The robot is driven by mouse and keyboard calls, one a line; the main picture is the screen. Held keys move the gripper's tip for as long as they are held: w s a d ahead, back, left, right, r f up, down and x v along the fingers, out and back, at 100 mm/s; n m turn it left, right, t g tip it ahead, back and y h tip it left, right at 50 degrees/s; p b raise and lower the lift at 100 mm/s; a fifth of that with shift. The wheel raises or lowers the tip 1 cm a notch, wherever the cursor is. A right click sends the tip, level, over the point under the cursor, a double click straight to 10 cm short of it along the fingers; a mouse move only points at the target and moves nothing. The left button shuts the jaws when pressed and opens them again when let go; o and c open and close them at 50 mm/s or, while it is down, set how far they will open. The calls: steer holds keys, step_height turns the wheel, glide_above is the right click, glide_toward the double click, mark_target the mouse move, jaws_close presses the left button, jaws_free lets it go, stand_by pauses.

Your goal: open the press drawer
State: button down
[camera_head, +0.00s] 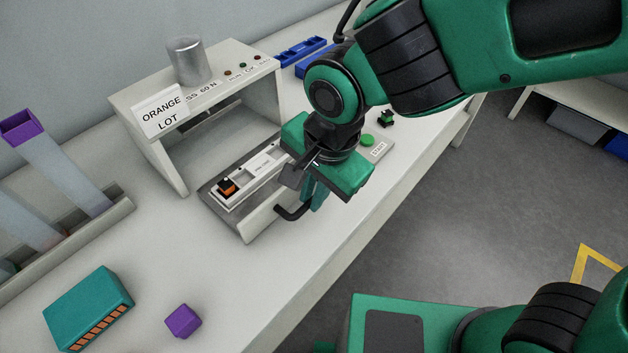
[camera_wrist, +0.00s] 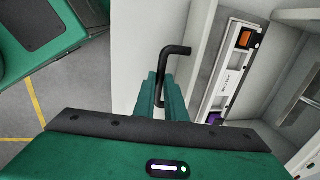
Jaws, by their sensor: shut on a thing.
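The press (camera_head: 215,92) is a pale box with an open front and a sign reading "ORANGE LOT". Its drawer (camera_head: 258,228) sticks out from the front, with a white fixture (camera_head: 250,178) on it. An orange-and-black connector (camera_head: 227,186) sits at the fixture's left end. In the wrist view the fixture (camera_wrist: 222,85) also holds a purple piece (camera_wrist: 213,118) at its near end. The drawer has a black bar handle (camera_head: 287,213), seen in the wrist view too (camera_wrist: 178,50). My gripper (camera_head: 314,200) is shut on the handle; its green fingers (camera_wrist: 163,88) hide part of it.
A green start button (camera_head: 367,140) stands right of my gripper. A metal cylinder (camera_head: 187,62) stands on the press. A teal block (camera_head: 88,308) and a purple cube (camera_head: 183,321) lie at the front left. The bench top before the drawer is clear.

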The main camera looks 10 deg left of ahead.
steer(key=shift+w+r, duration=0.1)
steer(key=shift+w, duration=0.05)
steer(key=c, duration=1.8)
jaws_free()
step_height(320, 180, up, 10)
steer(key=s+d, duration=0.1)
steer(key=shift+d+r, duration=0.25)
steer(key=shift+d, duration=0.15)
